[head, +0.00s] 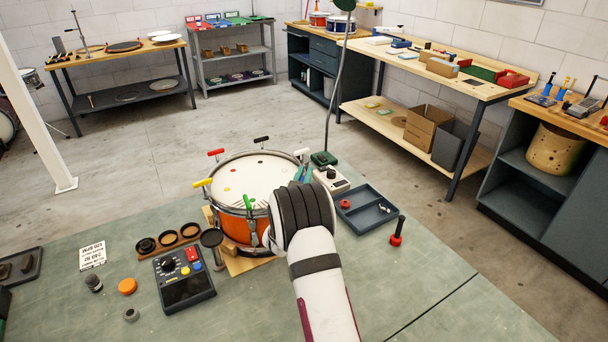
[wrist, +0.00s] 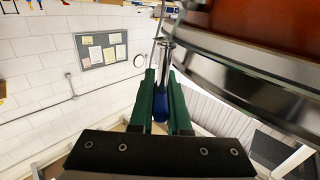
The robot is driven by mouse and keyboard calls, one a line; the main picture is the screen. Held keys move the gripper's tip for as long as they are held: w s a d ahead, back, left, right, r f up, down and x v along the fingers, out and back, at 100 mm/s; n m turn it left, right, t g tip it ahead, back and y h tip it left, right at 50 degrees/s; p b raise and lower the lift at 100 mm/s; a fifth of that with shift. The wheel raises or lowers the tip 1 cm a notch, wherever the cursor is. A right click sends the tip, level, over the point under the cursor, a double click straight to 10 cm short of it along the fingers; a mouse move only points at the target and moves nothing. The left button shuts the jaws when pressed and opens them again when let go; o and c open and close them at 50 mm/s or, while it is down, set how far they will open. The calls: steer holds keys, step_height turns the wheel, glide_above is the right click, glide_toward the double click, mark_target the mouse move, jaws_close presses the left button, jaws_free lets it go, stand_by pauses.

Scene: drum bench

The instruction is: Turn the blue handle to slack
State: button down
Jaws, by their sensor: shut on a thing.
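The blue handle (wrist: 161,106) shows in the wrist view between the two green fingers of my gripper (wrist: 162,84). My gripper is shut on it, and a metal rod runs up from the handle beside the drum rim. The orange drum (head: 234,228) stands on the green bench in the head view, with a white head and a metal hoop. Its shell also shows large at the upper right of the wrist view (wrist: 280,22). In the head view my arm hides the blue handle and the drum's near right side.
Around the hoop are yellow (head: 203,183), red (head: 215,152), black (head: 261,139), white (head: 301,152) and green (head: 247,202) handles. A control box (head: 188,292) sits front left. A dark tray (head: 365,215) and a red-based peg (head: 396,238) lie right. The bench's front right is clear.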

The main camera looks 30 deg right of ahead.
steer(key=n+t+y, duration=0.2)
steer(key=y, duration=0.1)
steer(key=n+t+y, duration=0.1)
steer(key=n+y, duration=0.1)
steer(key=shift+w+a, duration=0.25)
steer(key=shift+a, duration=0.15)
steer(key=shift+w+a+n+t+y, duration=0.15)
steer(key=shift+n+t+y, duration=0.1)
steer(key=shift+n+y, duration=0.55)
steer(key=shift+s+a+n+t+y, duration=0.1)
steer(key=shift+a+n+t+y, duration=0.2)
steer(key=shift+y, duration=0.85)
steer(key=shift+w+a+n+t+y, duration=0.1)
steer(key=shift+n+t+y, duration=0.15)
steer(key=shift+n+y, duration=0.6)
steer(key=shift+y, duration=0.4)
steer(key=c, duration=0.9)
jaws_free()
steer(key=s, duration=1.5)
steer(key=shift+s+a, duration=0.35)
steer(key=shift+s, duration=0.05)
